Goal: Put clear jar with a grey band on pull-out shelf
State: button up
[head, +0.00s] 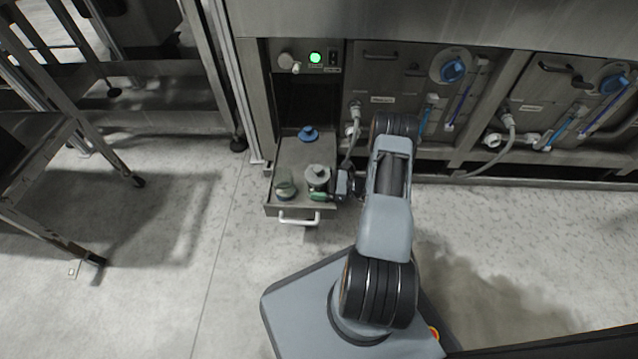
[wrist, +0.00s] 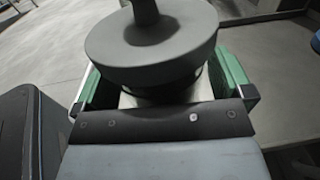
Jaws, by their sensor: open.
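The jar with a grey band (head: 318,174) stands upright on the pull-out shelf (head: 295,152), near its front right. In the wrist view the jar's grey top with a knob (wrist: 150,45) fills the upper middle; its lower body is mostly hidden. My gripper (head: 320,187) is at the shelf's right front edge, reaching in from the right. Its green fingers are open, one on each side of the jar. The wrist view does not clearly show whether they touch it.
Another small jar (head: 285,188) stands close to the left, at the shelf's front left. A blue-topped item (head: 308,134) stands further back. A white handle (head: 299,219) is on the shelf's front. Washer panels with hoses (head: 507,130) line the right.

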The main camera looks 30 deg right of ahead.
jog(key=shift+s+a+f+p, duration=0.2)
jog(key=shift+s+f+p, duration=0.05)
jog(key=shift+p, duration=0.25)
jog(key=shift+s+d+r, duration=0.15)
jog(key=shift+d, duration=0.2)
jog(key=p+v, duration=0.3)
jog(key=v, duration=0.8)
jog(key=a+r+n+g+h, duration=0.3)
jog(key=a+r+n+g, duration=0.35)
jog(key=r, duration=0.35)
jog(key=a+r+n+g+h, duration=0.3)
jog(key=a+r+n+g, duration=0.2)
jog(key=r+n, duration=0.3)
jog(key=s+a+r+n+t+h, duration=0.2)
jog(key=s+a+r+n+h, duration=0.1)
jog(key=s+r+n+h, duration=0.1)
jog(key=s+a+r+n+t+h, duration=0.2)
jog(key=s+a+r+n+h, duration=0.2)
jog(key=r, duration=0.5)
jog(key=shift+s+a+n+h, duration=0.2)
jog(key=shift+s+n+h, duration=0.25)
jog(key=shift+n, duration=0.6)
jog(key=shift+w+r, duration=0.1)
jog(key=shift+r, duration=0.05)
